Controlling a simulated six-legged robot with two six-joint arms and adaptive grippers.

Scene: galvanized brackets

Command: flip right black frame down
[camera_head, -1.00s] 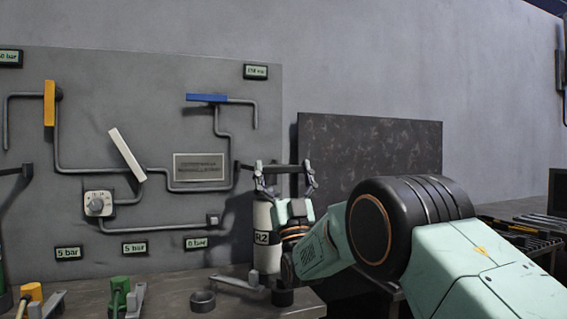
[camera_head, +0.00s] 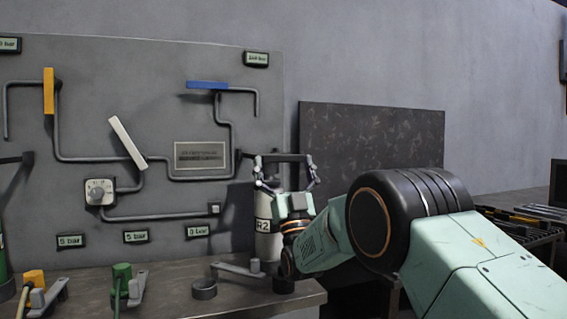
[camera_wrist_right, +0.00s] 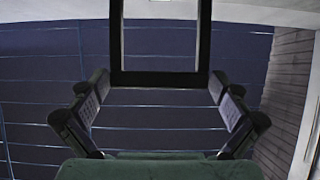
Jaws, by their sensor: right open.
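The right black frame (camera_head: 284,158) stands out from the panel's right edge, above a white cylinder marked R2 (camera_head: 266,215). In the right wrist view the frame (camera_wrist_right: 160,78) is a dark rectangular outline at top centre, its lower bar just beyond and between my fingertips. My right gripper (camera_head: 285,172) is open, its two fingers spread on either side near the frame's bar. It also shows in the right wrist view (camera_wrist_right: 160,98), with nothing between the fingers. Whether a finger touches the frame I cannot tell. My left gripper is not in view.
The grey panel (camera_head: 110,80) carries pipes, an orange lever (camera_head: 48,90), a white lever (camera_head: 127,142) and a blue lever (camera_head: 207,85). Below, a bench holds a green-handled part (camera_head: 122,280) and a grey ring (camera_head: 204,289). A dark board (camera_head: 375,145) stands behind my right arm.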

